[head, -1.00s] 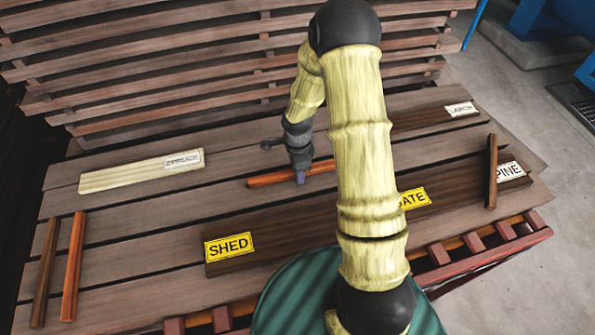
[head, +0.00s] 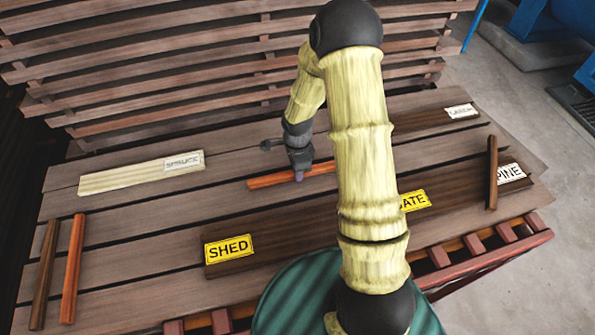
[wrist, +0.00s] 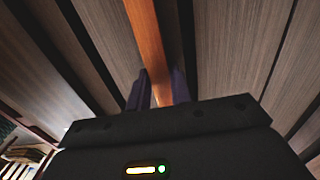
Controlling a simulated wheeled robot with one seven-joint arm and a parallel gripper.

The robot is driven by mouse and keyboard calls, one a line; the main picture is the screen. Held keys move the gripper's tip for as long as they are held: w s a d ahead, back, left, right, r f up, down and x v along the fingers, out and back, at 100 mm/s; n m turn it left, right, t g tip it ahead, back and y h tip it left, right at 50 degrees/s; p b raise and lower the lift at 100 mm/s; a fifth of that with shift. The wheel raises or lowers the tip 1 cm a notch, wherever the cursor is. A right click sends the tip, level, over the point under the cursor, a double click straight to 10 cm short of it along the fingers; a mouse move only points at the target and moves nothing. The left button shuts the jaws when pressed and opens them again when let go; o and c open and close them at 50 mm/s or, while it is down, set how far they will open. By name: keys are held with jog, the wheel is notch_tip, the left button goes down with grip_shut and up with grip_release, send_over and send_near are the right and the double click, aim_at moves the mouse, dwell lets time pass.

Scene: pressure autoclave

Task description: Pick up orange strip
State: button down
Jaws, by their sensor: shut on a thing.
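An orange strip (head: 285,178) lies along the slatted bench near its middle, partly hidden behind my arm in the head view. In the wrist view the strip (wrist: 148,42) runs up the picture from between my two fingers. My gripper (head: 299,176) is shut on the strip, and in the wrist view the fingers (wrist: 160,88) stand on either side of it. I cannot tell whether the strip is clear of the planks. A second orange strip (head: 73,267) lies at the bench's left end, beside a brown strip (head: 45,274).
A dark board with SHED (head: 229,247) and GATE (head: 414,201) labels lies in front. A pale board labelled SPRUCE (head: 125,176) is at back left. A brown strip (head: 492,173) lies by the PINE label (head: 511,173).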

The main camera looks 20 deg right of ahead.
notch_tip(320, 180, up, 10)
jog(key=b, duration=0.2)
jog(key=shift+f, duration=0.15)
dwell(0.6)
